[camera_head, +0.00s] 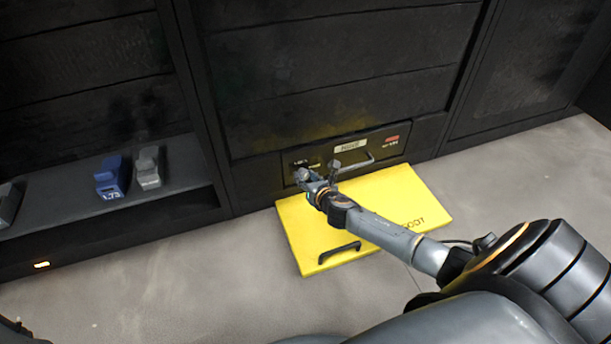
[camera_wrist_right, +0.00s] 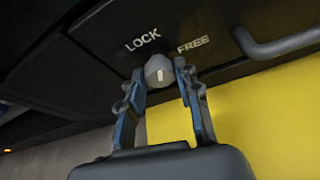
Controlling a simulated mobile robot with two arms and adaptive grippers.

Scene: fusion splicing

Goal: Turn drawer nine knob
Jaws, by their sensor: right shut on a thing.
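Drawer nine (camera_head: 345,150) is a black front low in the dark cabinet, with a NINE label, a bar handle (camera_head: 357,165) and a red mark at its right. Its round grey knob (camera_wrist_right: 158,70) has a short white mark, roughly upright in the right wrist view. The word LOCK is above left of the knob and FREE is to its right. My right gripper (camera_wrist_right: 160,82) is shut on the knob, one finger on each side. In the head view my right gripper (camera_head: 318,178) covers most of the knob area.
A yellow panel (camera_head: 300,238) with a black handle (camera_head: 339,252) lies open below the drawer, under my right arm. A shelf (camera_head: 185,165) at left holds a blue item (camera_head: 110,178) and a grey item (camera_head: 148,168). The grey floor at left is clear.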

